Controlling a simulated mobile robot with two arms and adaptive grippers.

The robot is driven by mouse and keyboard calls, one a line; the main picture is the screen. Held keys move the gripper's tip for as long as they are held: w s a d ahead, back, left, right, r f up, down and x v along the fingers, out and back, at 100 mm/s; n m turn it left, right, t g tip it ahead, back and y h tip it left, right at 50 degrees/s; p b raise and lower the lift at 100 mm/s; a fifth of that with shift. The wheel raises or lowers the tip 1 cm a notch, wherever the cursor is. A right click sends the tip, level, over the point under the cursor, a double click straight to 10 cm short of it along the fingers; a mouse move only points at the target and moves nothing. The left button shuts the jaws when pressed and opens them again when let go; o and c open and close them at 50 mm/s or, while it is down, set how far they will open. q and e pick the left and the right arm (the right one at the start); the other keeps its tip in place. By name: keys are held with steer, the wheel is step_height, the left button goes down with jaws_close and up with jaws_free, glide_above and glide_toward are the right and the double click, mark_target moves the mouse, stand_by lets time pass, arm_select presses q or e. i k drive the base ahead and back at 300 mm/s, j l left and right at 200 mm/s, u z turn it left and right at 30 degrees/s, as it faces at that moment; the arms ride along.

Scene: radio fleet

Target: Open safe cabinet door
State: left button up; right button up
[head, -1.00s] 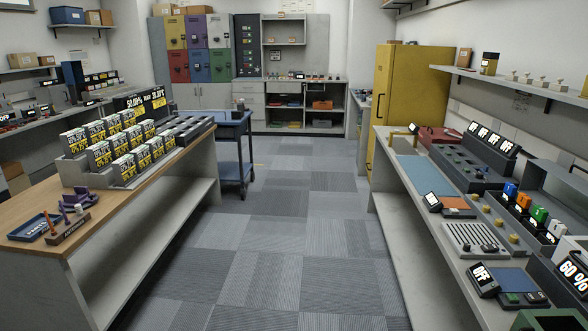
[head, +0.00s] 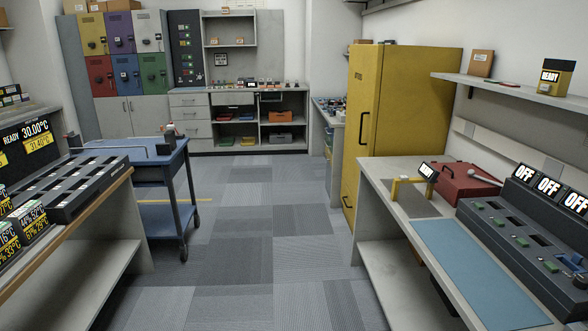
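The tall yellow cabinet (head: 405,110), which looks like the safe cabinet, stands at the right beyond the end of the right-hand bench. Its narrow-looking front faces the aisle, with a dark vertical handle (head: 364,128) partway up and a small dark part (head: 347,202) low down. The door looks shut. The bench hides the lower part of its right side. Neither of my grippers shows in the head view.
A grey carpeted aisle (head: 240,240) is clear ahead. The right bench (head: 385,170) carries a blue mat, a red box and control panels. Coloured lockers (head: 153,74) stand at the back left.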

mark_target(365, 61)
steer(key=i+z, duration=0.1)
steer(key=i, duration=0.4)
steer(key=i+j+z, duration=0.15)
steer(key=i, duration=0.35)
steer(key=i+j+z, duration=0.1)
steer(key=i, duration=0.4)
steer(key=i+j+z, duration=0.1)
steer(key=i+j, duration=0.15)
steer(key=i, duration=0.2)
steer(key=i+j+z, duration=0.15)
steer(key=i, duration=0.35)
steer(key=j, duration=0.1)
